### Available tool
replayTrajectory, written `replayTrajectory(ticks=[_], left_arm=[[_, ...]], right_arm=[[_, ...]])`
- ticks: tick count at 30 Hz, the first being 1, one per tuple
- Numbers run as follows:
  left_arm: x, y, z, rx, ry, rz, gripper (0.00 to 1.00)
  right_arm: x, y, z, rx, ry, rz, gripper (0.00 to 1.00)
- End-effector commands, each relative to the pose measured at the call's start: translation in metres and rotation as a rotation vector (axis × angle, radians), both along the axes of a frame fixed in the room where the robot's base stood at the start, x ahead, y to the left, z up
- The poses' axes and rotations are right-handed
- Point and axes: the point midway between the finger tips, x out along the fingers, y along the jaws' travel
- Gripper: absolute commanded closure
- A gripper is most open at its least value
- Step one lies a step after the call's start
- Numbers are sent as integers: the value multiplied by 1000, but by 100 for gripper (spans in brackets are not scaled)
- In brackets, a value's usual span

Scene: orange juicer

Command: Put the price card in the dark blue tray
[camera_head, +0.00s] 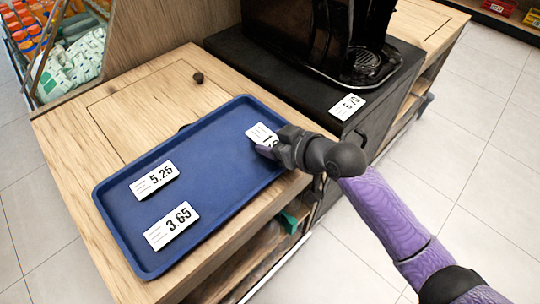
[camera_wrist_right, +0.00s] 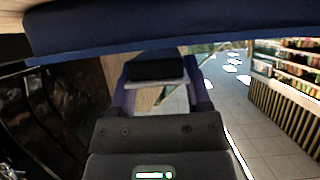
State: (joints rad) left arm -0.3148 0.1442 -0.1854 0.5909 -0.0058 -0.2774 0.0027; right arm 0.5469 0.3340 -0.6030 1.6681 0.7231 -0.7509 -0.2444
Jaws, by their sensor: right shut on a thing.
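The dark blue tray (camera_head: 215,165) lies on the wooden counter. Two white price cards, 5.25 (camera_head: 154,180) and 3.65 (camera_head: 171,224), lie in its left and front part. My right gripper (camera_head: 268,148) is over the tray's right end, shut on a white price card (camera_head: 260,133) whose number is partly hidden by the fingers. I cannot tell whether this card touches the tray floor. The tray's side (camera_wrist_right: 150,35) also crosses the top of the right wrist view. Another price card (camera_head: 347,106) lies on the black cabinet at the right. My left gripper is out of view.
A black machine (camera_head: 320,35) stands on the black cabinet (camera_head: 285,85), behind and right of the tray. A small dark knob (camera_head: 198,77) sits on the counter behind the tray. Bagged goods (camera_head: 75,60) are at the far left. The tray's middle is clear.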

Motion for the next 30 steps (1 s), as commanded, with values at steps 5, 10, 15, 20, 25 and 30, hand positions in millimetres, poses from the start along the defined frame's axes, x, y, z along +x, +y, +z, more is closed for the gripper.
replayTrajectory(ticks=[5,10,15,20,25,30], left_arm=[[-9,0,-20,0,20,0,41],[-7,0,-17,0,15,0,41],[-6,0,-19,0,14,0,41],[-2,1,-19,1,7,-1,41],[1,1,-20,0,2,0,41],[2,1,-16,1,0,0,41]], right_arm=[[0,0,-36,1,3,-1,95],[0,0,-31,1,-1,0,95],[0,0,-35,0,0,0,34],[0,0,-34,0,0,0,3],[0,0,-34,1,-1,0,3],[-1,-1,-28,0,-2,0,3]])
